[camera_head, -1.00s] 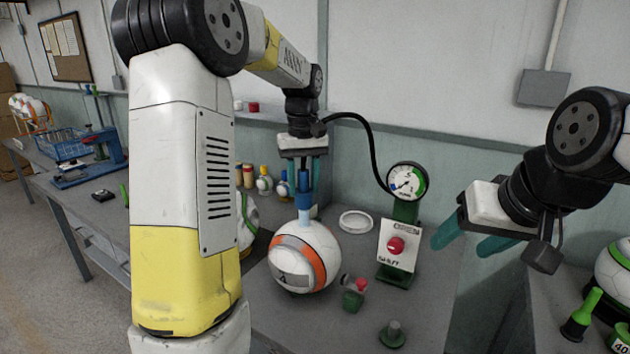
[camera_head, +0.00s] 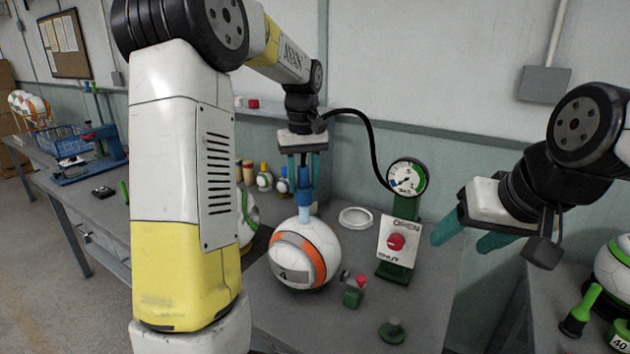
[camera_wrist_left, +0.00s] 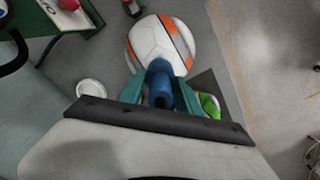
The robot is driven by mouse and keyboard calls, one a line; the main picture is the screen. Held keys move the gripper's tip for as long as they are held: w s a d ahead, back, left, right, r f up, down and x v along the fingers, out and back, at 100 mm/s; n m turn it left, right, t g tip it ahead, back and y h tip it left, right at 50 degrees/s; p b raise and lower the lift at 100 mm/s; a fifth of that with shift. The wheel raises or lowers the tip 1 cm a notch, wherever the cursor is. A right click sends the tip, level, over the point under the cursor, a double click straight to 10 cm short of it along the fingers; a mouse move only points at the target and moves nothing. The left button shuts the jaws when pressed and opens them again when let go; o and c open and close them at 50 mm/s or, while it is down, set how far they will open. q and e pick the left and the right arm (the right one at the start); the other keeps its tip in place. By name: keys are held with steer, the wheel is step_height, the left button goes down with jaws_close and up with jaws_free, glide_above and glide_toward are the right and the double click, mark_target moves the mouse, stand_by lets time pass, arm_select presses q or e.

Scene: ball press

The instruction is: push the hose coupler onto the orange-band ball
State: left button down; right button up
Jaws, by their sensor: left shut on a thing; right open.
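The orange-band ball (camera_head: 304,256) is white with an orange band and sits on the grey bench. My left gripper (camera_head: 303,186) is above it, fingers pointing down, shut on the blue hose coupler (camera_head: 305,200). The coupler's lower end meets the top of the ball; I cannot tell how far it is seated. In the left wrist view the coupler (camera_wrist_left: 159,86) is between the fingers, in front of the ball (camera_wrist_left: 160,42). My right gripper (camera_head: 462,234) is open and empty, to the right of the gauge stand.
A green stand holds a round gauge (camera_head: 407,178) and a panel with a red knob (camera_head: 396,242); a black hose (camera_head: 367,128) arches from my left wrist to it. A white ring (camera_head: 356,218), a small green-and-red item (camera_head: 354,290) and a green-based knob (camera_head: 392,330) lie nearby.

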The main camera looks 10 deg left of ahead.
mark_target(303, 166)
arm_select(q)
steer(key=shift+f, duration=2.15)
steer(key=c, duration=0.8)
jaws_free()
steer(key=shift+o, duration=0.2)
steer(key=shift+r, duration=3.95)
steer(key=s+d+m+t+h, duration=0.2)
steer(key=s+m+t, duration=0.3)
steer(key=s, duration=1.9)
steer(key=shift+s+d+r+m+t, duration=0.2)
steer(key=shift+r+m+t, duration=0.1)
steer(key=shift+r+t, duration=0.25)
